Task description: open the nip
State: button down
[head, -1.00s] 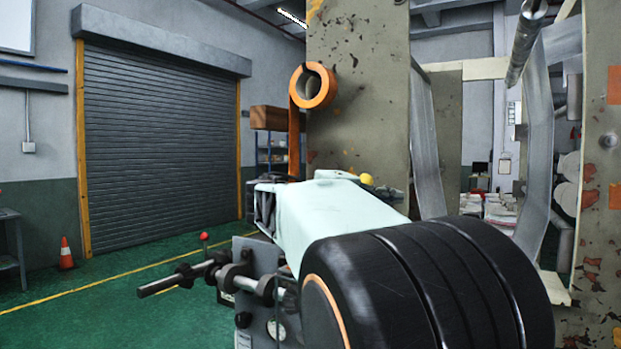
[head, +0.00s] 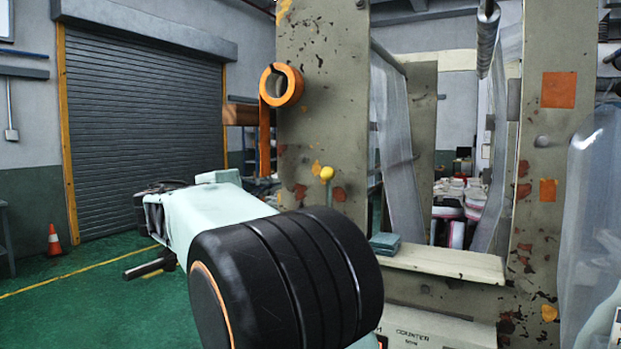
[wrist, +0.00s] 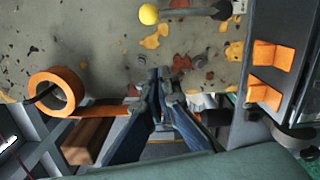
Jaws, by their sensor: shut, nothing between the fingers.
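A yellow ball knob (head: 327,173) stands on a short thin stem in front of the tall, chipped beige frame plate (head: 318,90) in the head view. In the wrist view the yellow knob (wrist: 149,14) is at the top edge, with a metal rod running right from it. My gripper (wrist: 157,73) is shut and empty in the wrist view, its fingertips together below the knob in the picture and apart from it. In the head view my arm hides the fingers. I cannot tell which part is the nip itself.
An orange roll (head: 282,86) with a hanging strip sticks out from the plate's left side; it also shows in the wrist view (wrist: 54,92). A pale ledge (head: 440,262) and clear film (head: 400,140) are right of the plate.

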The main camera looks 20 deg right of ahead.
aim_at(326, 179)
jog(key=shift+d, duration=0.1)
jog(key=w+d+p, duration=0.2)
jog(key=w+d, duration=0.1)
jog(key=d, duration=0.8)
jog(key=shift+r+p, duration=0.3)
jog(key=shift+r, duration=0.15)
jog(key=s+d+m+b, duration=0.1)
jog(key=b, duration=0.2)
jog(key=s+d+m+b, duration=0.1)
jog(key=b, duration=0.2)
jog(key=shift+s+f+m, duration=0.15)
jog(key=shift+s+m, duration=0.05)
jog(key=shift+m, duration=0.1)
jog(key=s+d+f+m+b, duration=0.2)
jog(key=s+d+m+b, duration=0.1)
jog(key=b, duration=0.7)
jog(key=s+d+f+m+y+b, duration=0.1)
jog(key=s+d+f+m+b, duration=0.2)
jog(key=s+m+b, duration=0.3)
jog(key=d+m+b, duration=0.1)
jog(key=m+b, duration=0.1)
jog(key=b, duration=0.3)
jog(key=shift+f+m, duration=0.3)
jog(key=shift+f, duration=0.15)
